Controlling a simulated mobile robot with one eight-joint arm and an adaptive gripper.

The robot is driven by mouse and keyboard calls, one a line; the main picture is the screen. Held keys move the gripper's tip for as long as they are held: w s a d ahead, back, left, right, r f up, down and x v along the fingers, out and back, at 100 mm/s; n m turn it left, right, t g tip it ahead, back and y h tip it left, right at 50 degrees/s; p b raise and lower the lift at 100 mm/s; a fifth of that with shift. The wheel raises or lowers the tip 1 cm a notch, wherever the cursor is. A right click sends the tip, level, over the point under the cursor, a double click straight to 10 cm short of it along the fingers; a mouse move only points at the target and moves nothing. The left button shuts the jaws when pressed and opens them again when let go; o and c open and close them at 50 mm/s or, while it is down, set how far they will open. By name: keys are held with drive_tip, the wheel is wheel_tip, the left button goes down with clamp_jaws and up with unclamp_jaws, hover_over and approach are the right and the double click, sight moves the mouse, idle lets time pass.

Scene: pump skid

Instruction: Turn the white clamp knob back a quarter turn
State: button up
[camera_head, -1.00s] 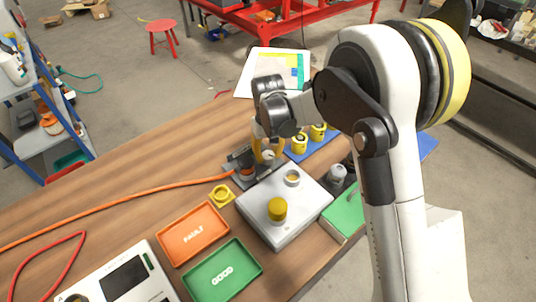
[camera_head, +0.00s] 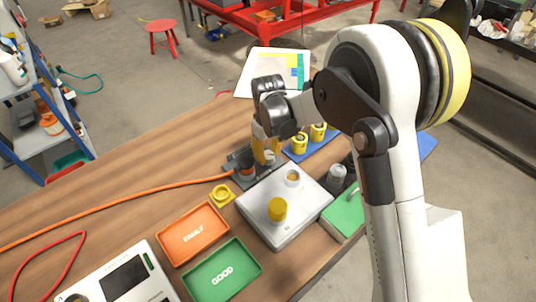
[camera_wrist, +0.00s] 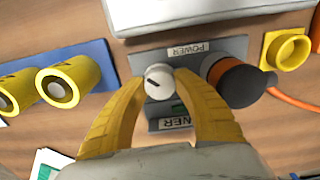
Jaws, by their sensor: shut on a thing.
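The white clamp knob (camera_wrist: 158,82) shows in the wrist view, round, with a dark mark on its left part. It sits on a grey panel (camera_wrist: 222,48) labelled POWER. My gripper (camera_wrist: 159,84) has its two yellow fingers on either side of the knob, shut on it. In the head view my gripper (camera_head: 266,152) reaches down to the panel (camera_head: 240,160) at the table's far edge, and the knob is hidden behind the fingers.
An orange plug (camera_wrist: 232,78) with its cable sits close to the right finger in the wrist view. Yellow cylinders (camera_wrist: 60,86) stand on a blue mat to the left. A grey box (camera_head: 262,228) with a yellow knob stands in front of the panel. FAULT (camera_head: 172,250) and GOOD (camera_head: 242,284) trays lie nearer.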

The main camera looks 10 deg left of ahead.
sight(268, 154)
drive_tip(key=o, duration=1.2)
wheel_tip(268, 154, up, 12)
